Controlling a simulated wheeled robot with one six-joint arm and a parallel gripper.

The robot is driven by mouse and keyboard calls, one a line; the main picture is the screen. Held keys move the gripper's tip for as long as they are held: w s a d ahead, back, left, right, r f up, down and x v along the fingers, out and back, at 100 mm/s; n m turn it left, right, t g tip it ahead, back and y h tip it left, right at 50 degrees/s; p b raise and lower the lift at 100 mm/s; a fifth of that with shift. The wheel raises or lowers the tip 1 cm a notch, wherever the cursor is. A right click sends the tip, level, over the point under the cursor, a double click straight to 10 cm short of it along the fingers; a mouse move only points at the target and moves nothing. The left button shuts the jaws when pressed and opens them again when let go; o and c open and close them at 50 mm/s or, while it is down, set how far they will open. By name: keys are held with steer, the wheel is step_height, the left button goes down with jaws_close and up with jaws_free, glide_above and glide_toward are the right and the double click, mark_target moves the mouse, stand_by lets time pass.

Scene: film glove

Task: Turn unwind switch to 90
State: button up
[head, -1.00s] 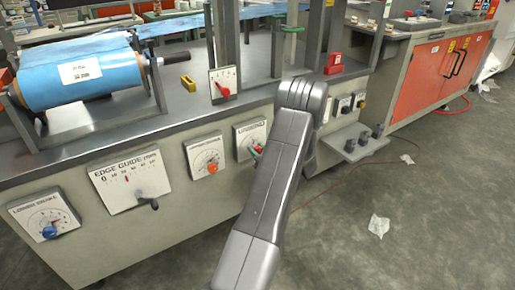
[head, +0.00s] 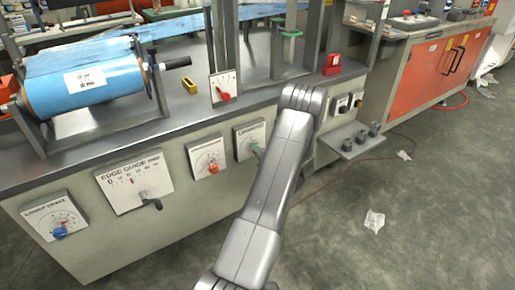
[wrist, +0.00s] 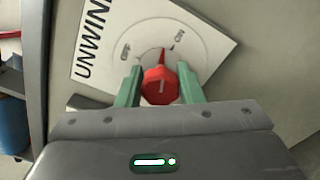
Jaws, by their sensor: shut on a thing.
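The unwind switch is a white plate (wrist: 205,45) lettered "UNWIN…", tilted in the wrist view, with a round dial and two small labels. Its red knob (wrist: 160,86) sits between the two green fingers of my gripper (wrist: 159,80), which is shut on it. The knob's red pointer stands nearly upright in that view, between the two labels. In the head view the plate (head: 247,135) is on the machine's front, with a green finger of mine (head: 256,150) against it. My arm hides the knob there.
Left of it are a dial with an orange-red knob (head: 211,168), the edge guide plate (head: 134,182) and a dial with a blue knob (head: 60,232). The floor at right is mostly clear, with paper scraps.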

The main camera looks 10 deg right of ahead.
steer(key=shift+f+m+p, duration=0.1)
steer(key=shift+m+p, duration=0.6)
steer(key=shift+m, duration=1.3)
steer(key=o, duration=1)
steer(key=shift+c, duration=0.2)
steer(key=shift+s+d, duration=0.1)
steer(key=p+v, duration=0.2)
steer(key=v, duration=1.1)
steer(key=shift+s, duration=0.35)
steer(key=shift+w, duration=0.1)
